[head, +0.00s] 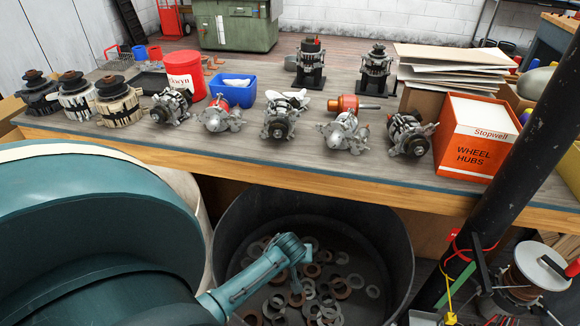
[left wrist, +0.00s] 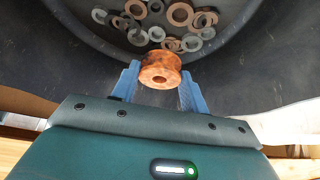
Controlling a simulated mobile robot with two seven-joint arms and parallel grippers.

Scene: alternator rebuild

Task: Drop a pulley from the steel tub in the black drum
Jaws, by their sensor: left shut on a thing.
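The black drum (head: 228,222) stands on the floor in front of the workbench. Several grey and rusty rings lie on its bottom. The drum's dark inside also fills the upper part of the left wrist view (left wrist: 258,62). My left gripper (left wrist: 158,76) is shut on a copper-brown pulley (left wrist: 159,63), held between its two blue fingers with the rings beyond it. In the head view my teal arm reaches over the drum, but I cannot make out the pulley there. I cannot identify the steel tub in either view. My right gripper is not in view.
The workbench (head: 100,141) behind the drum holds several alternators, a red tub (head: 184,75), a blue bin (head: 232,88) and an orange wheel hubs box (head: 470,138). A dark post (head: 510,150) rises at the right, by a cable reel (head: 520,285).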

